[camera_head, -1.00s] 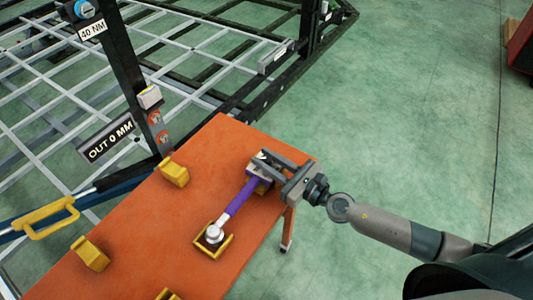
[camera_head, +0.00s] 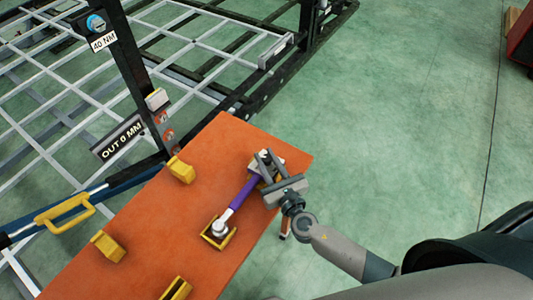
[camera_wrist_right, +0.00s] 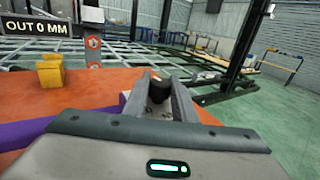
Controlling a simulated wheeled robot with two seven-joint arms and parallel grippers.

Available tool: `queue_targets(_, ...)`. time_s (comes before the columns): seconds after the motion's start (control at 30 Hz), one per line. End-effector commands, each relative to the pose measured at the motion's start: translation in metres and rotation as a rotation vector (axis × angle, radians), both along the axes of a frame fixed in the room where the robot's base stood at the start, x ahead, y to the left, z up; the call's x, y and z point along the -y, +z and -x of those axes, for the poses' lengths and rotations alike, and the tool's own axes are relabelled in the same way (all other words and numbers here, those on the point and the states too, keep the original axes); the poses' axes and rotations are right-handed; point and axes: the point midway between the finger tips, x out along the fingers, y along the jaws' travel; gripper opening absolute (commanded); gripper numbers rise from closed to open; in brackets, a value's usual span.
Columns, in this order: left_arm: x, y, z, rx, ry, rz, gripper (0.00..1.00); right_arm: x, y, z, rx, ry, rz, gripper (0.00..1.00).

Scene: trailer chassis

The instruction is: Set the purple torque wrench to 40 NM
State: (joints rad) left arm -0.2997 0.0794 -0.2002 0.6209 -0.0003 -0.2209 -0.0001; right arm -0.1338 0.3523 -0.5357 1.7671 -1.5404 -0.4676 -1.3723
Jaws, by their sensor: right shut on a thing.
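The purple torque wrench (camera_head: 241,194) lies on the orange table, its silver head (camera_head: 219,228) in a yellow holder (camera_head: 213,241) and its far end at another yellow holder near the table's right edge. My right gripper (camera_head: 267,158) is shut on the wrench's far end. In the right wrist view its fingers (camera_wrist_right: 160,100) close around a dark round knob (camera_wrist_right: 160,90), and the purple handle (camera_wrist_right: 45,130) runs off to the left. The scale on the wrench is too small to read. A "40 NM" label (camera_head: 103,42) is on the black post. My left gripper is not in view.
The orange table (camera_head: 150,225) also carries several yellow holders, such as one at its back edge (camera_head: 181,170). Beyond it stand the chassis frame and an "OUT 0 MM" sign (camera_head: 121,137). A yellow handle (camera_head: 65,214) is at the left.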

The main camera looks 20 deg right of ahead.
Motion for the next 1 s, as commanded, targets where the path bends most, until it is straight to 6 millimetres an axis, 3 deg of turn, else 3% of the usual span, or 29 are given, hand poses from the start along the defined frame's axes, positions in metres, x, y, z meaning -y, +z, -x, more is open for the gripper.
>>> queue_targets(0.4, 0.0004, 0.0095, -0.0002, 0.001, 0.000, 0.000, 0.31, -0.0011, 0.0007, -0.0005, 0.001, -0.215, -0.001, 0.02)
queue_targets(0.9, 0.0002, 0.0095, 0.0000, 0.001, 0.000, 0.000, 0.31, 0.0001, 0.0004, -0.0005, 0.002, -0.237, 0.002, 0.02)
queue_targets(0.93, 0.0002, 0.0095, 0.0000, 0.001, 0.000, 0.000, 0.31, 0.0001, 0.0004, -0.0005, 0.002, -0.237, 0.001, 0.31)
queue_targets(1.0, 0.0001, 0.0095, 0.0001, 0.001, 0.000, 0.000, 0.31, 0.0001, 0.0004, -0.0005, 0.002, -0.237, 0.001, 0.43)
